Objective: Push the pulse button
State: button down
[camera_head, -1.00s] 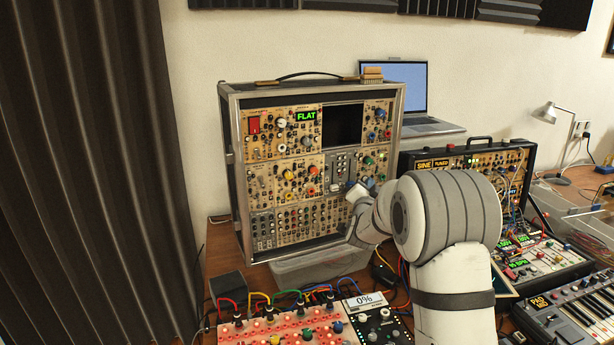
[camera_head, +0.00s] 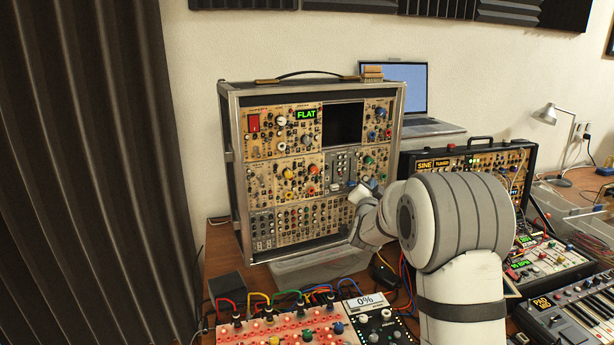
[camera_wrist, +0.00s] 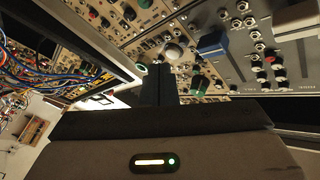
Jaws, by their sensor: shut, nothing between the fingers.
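My gripper (camera_wrist: 157,70) is shut and empty, its narrow dark fingers pointing at the modular synth panel in the wrist view. Just beyond the fingertips is a pale round button or knob (camera_wrist: 173,51) on the tan panel. I cannot read a label, so I cannot tell whether it is the pulse button. Whether the fingertips touch the panel is unclear. In the head view, the end of my arm is in front of the lower right of the modular synth case (camera_head: 233,165), and the arm hides part of that panel.
In the head view, a red patch panel (camera_head: 290,328) with cables lies in front. A grey tray (camera_head: 312,272) sits below the case. A laptop (camera_head: 410,90) stands behind.

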jog(key=s+d+b, duration=0.1)
jog(key=s+b, duration=0.1)
jog(key=s, duration=0.1)
jog(key=s+d+b, duration=0.1)
jog(key=s+b, duration=0.1)
jog(key=shift+s+d, duration=0.15)
jog(key=shift+d, duration=0.15)
jog(key=s+f+n+g+y+p, duration=0.1)
jog(key=s+g, duration=0.4)
jog(key=s, duration=0.9)
jog(key=s+f+n+g+y+p, duration=0.1)
jog(key=s+f+n+g+p, duration=0.2)
jog(key=s, duration=1.1)
jog(key=s+a+f+n+g+y+p, duration=0.1)
jog(key=s+n+g, duration=0.4)
jog(key=s, duration=0.9)
jog(key=f+g+p, duration=0.1)
jog(key=g+p, duration=0.1)
jog(key=g, duration=0.1)
jog(key=shift+n+y, duration=0.3)
jog(key=shift+s+a, duration=0.1)
